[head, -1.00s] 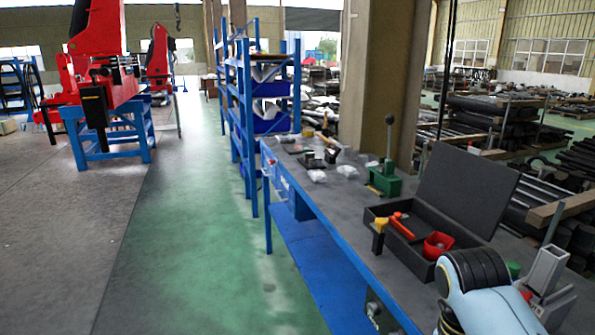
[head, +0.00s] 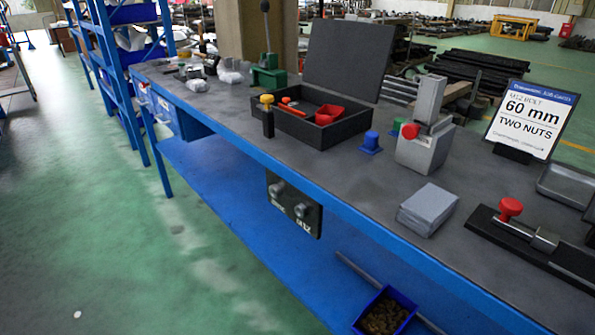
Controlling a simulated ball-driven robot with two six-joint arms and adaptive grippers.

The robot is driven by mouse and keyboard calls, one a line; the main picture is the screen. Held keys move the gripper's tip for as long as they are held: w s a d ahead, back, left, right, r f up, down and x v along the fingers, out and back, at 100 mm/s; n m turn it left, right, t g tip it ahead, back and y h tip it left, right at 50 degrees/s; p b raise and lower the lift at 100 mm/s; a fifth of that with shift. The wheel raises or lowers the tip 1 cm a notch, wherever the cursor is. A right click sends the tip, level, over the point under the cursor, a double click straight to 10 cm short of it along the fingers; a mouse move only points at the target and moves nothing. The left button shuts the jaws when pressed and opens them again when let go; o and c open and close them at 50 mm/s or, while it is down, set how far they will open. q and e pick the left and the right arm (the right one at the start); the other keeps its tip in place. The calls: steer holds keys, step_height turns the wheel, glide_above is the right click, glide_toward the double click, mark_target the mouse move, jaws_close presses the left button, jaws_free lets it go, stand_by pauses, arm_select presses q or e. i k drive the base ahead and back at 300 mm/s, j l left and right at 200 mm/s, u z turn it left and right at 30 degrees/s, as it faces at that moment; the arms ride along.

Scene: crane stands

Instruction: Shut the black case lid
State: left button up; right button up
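The black case (head: 345,131) stands on the grey top of a blue workbench, near the middle of the head view. Its lid (head: 346,59) is open and stands up at the back, leaning slightly away. Inside the case are a red cup-like part (head: 329,115) and an orange-red tool (head: 291,106). A black block with a yellow knob (head: 267,100) stands at the case's front left corner; I cannot tell whether it touches the case. Neither of my grippers shows in this view.
A green lever press (head: 268,75) stands left of the case. Right of it are a blue knob (head: 371,141), a grey block device (head: 425,145), a grey box (head: 428,208), a sign (head: 530,118) and a red-knobbed fixture (head: 510,208). The green floor before the bench is clear.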

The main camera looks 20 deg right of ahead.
mark_target(350, 57)
steer(key=z, duration=1.25)
